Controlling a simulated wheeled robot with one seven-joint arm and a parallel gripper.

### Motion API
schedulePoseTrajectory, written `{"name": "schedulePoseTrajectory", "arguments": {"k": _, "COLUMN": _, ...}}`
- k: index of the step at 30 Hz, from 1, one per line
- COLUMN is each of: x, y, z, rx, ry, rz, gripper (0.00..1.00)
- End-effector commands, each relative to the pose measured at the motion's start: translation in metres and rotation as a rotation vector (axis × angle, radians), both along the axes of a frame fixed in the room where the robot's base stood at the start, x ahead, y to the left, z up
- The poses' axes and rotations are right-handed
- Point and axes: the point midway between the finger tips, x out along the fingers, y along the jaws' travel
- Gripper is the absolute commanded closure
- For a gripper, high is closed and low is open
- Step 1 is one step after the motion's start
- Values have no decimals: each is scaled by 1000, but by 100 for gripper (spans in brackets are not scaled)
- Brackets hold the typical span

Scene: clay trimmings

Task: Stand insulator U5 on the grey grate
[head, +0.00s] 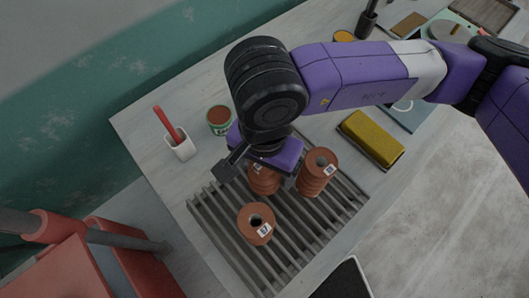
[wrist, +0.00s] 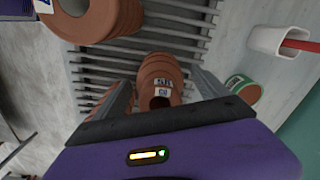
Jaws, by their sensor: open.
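Insulator U5 (wrist: 165,70) is a brown ribbed clay piece with a hole in its top. Its white label shows upside down in the wrist view, with a second mark under it that I cannot read surely. It appears to stand upright on the grey grate (head: 215,222), whose slats show behind it in the wrist view (wrist: 190,28). In the head view U5 (head: 262,183) is partly hidden by my gripper (head: 257,180). My gripper is open, with one finger on each side of U5 in the wrist view (wrist: 162,78). I see gaps beside it.
A labelled brown insulator (head: 256,225) stands on the grate's near left part, and a taller one (head: 320,165) stands close right of my gripper. A white cup (head: 182,150) with a red handle, a green tin (head: 219,120) and a yellow block (head: 372,140) surround the grate.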

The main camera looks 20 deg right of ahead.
Motion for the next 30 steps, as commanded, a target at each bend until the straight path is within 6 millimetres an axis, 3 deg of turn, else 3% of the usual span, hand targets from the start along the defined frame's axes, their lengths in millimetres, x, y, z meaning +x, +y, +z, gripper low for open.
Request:
{"name": "schedulePoseTrajectory", "arguments": {"k": 18, "x": 1, "y": 0, "z": 107, "rx": -1, "ry": -3, "rz": -1, "gripper": 15}}
{"name": "schedulePoseTrajectory", "arguments": {"k": 30, "x": 0, "y": 0, "z": 121, "rx": -1, "ry": 1, "rz": 0, "gripper": 15}}
